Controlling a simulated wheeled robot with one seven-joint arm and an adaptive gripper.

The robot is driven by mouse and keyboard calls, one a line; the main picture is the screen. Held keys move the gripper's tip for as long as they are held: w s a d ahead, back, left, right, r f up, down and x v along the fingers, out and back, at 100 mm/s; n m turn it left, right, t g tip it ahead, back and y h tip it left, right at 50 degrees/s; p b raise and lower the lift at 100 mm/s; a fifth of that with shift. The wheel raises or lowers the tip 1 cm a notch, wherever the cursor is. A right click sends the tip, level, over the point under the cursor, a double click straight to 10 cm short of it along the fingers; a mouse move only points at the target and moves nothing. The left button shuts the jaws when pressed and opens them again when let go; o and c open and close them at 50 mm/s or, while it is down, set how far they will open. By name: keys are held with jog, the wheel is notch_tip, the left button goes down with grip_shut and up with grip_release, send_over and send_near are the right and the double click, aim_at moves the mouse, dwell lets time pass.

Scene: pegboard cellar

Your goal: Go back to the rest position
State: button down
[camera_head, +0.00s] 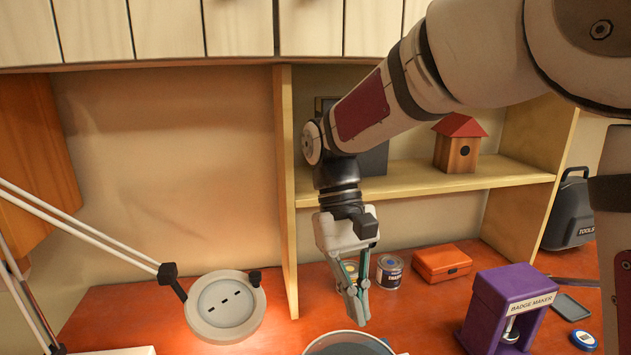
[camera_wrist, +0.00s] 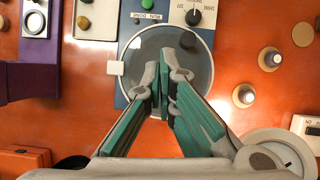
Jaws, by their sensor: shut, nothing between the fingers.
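My gripper (camera_head: 358,310) hangs down from the arm above the red-orange table, its fingers together and holding nothing. In the wrist view the same gripper (camera_wrist: 168,82) shows two green-lined fingers whose tips meet over a round grey glass-like disc (camera_wrist: 205,65). In the head view a round container (camera_head: 345,343) stands just below the fingertips, cut off by the lower edge.
A purple badge maker (camera_head: 490,310) and an orange box (camera_head: 442,262) stand to the right. A paint can (camera_head: 389,272) is behind the gripper. A lamp (camera_head: 226,303) reaches in from the left. A shelf (camera_head: 420,178) with a birdhouse (camera_head: 458,145) is behind the arm.

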jog(key=s+d+r+m+t+y, duration=0.2)
jog(key=s+d+r+t, duration=0.3)
jog(key=s+d+t, duration=0.5)
jog(key=shift+s+d+m, duration=0.7)
jog(key=shift+s+d, duration=0.7)
jog(key=shift+d, duration=0.15)
